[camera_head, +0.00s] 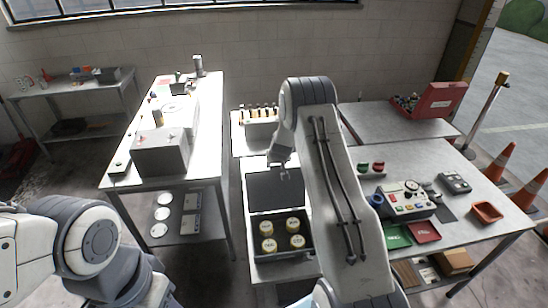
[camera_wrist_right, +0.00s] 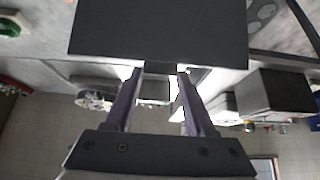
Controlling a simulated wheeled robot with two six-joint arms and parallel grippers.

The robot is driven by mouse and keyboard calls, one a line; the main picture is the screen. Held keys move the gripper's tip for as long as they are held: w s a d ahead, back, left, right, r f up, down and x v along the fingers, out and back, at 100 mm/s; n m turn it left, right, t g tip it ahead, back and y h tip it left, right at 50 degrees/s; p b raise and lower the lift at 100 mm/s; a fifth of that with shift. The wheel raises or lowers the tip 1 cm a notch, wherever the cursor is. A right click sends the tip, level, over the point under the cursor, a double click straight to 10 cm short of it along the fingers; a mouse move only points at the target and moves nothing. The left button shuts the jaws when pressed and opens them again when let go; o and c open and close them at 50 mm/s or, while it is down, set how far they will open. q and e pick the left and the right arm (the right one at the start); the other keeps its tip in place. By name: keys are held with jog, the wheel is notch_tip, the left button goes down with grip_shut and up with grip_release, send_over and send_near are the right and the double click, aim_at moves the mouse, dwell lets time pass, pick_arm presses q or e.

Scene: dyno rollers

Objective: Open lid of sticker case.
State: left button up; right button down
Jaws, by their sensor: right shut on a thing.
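The sticker case (camera_head: 253,234) is a dark open box on the middle table, with several round cream-topped rolls (camera_head: 295,241) inside. Its dark lid (camera_head: 275,191) stands raised at the back of the case, so the inside shows. My right gripper (camera_head: 284,172) is at the lid's upper edge, partly covered by my own arm in the head view. In the right wrist view my right gripper (camera_wrist_right: 160,72) is shut on a small tab at the edge of the dark lid (camera_wrist_right: 160,30). My left arm shows at the lower left, but its gripper is out of view.
A rack of small bottles (camera_head: 259,115) stands behind the case. To the right are a button panel (camera_head: 405,198), green and red trays (camera_head: 423,231) and an orange bin (camera_head: 487,212). A grey box (camera_head: 161,152) stands on the left table.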

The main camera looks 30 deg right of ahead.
jog(key=shift+w+d+r, duration=0.25)
jog(key=shift+w+r, duration=0.1)
jog(key=shift+r, duration=0.1)
jog(key=c, duration=0.6)
grip_release()
jog(key=o, duration=0.4)
jog(key=shift+s, duration=0.1)
jog(key=shift+c, duration=0.2)
jog(key=shift+s+a+f, duration=0.1)
jog(key=shift+f, duration=0.1)
